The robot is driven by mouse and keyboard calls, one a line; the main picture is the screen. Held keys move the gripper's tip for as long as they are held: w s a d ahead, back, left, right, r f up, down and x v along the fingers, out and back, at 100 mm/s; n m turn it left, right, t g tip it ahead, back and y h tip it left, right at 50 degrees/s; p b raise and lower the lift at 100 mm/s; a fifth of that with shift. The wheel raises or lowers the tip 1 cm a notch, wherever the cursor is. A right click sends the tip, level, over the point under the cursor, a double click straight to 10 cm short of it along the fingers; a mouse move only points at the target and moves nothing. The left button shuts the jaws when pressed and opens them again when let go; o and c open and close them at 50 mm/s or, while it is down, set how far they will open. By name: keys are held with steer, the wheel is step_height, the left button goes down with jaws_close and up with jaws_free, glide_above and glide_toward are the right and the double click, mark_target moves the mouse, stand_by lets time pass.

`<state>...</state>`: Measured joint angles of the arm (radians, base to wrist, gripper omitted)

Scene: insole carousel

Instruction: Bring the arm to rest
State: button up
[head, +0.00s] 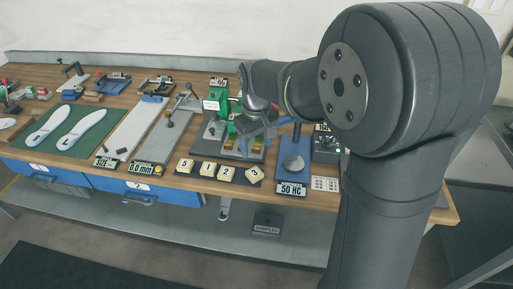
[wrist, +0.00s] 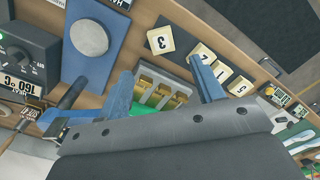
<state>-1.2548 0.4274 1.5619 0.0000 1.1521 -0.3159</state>
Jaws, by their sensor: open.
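My gripper (head: 257,138) is over the workbench, near the green fixture, in the head view. Its two blue fingers stand wide apart in the wrist view (wrist: 162,72), with nothing held between them. Beyond the fingers lies a grey holder with brass-coloured blocks (wrist: 163,92). The height of the fingers above it is hard to tell. My arm covers the right part of the bench in the head view.
Numbered cream tiles (head: 207,170) lie along the bench front. A blue stand with a round grey disc (head: 293,163) and a dark heat control box (head: 327,147) are to the right. Two white insoles (head: 82,128) lie on a green mat (head: 97,145) at left.

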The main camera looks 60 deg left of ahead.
steer(key=shift+f, duration=0.1)
glide_above(256, 175)
steer(key=shift+w+f, duration=0.15)
steer(key=shift+f, duration=3.95)
steer(key=shift+f, duration=0.1)
